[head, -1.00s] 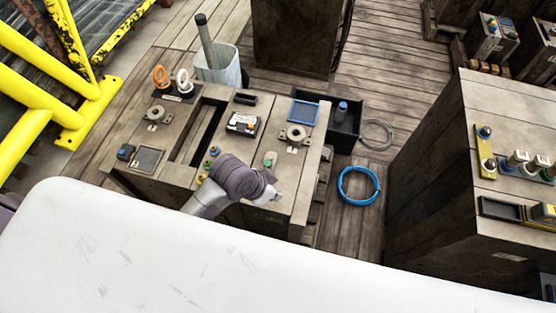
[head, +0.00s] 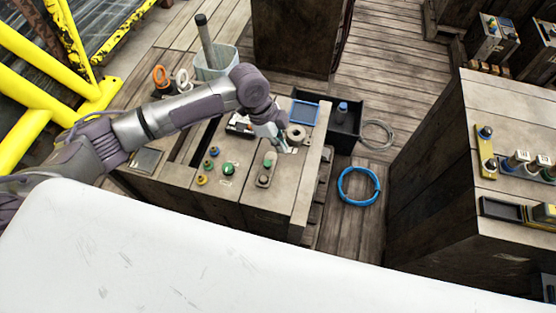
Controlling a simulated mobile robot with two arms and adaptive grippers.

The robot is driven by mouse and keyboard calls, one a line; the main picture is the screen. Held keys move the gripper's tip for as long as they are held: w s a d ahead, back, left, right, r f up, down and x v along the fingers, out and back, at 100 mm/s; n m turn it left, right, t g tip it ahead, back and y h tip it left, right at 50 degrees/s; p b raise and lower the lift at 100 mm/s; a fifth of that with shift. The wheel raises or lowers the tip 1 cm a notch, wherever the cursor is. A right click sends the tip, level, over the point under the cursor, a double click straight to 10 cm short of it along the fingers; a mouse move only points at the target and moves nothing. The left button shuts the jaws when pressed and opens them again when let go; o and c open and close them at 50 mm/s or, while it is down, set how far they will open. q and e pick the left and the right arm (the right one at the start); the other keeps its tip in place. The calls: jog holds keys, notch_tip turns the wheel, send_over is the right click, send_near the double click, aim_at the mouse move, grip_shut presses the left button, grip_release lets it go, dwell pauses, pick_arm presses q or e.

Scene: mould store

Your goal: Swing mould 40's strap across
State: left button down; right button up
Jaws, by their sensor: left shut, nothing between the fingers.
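I cannot read a number 40 on anything, so I cannot tell which piece is mould 40's strap. My left gripper (head: 282,146) is shut and empty. It is over the right part of the wooden bench (head: 240,200), beside a round collar fitting (head: 297,134); I cannot tell whether it touches. My right gripper is not in view.
Several coloured knobs (head: 213,152) stand on the bench left of the gripper. A black bin (head: 345,126), a blue hose coil (head: 358,186) and a grey wire coil (head: 377,135) are right of it. Yellow railing (head: 30,105) stands at the left. Plank floor lies between bench and crate.

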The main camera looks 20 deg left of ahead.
aim_at(281, 167)
pick_arm(q)
jog(key=x, duration=1)
jog(key=a, duration=0.3)
jog(key=shift+a+p, duration=0.15)
jog(key=shift+p, duration=0.15)
jog(key=shift+a, duration=0.35)
jog(key=shift+r, duration=0.1)
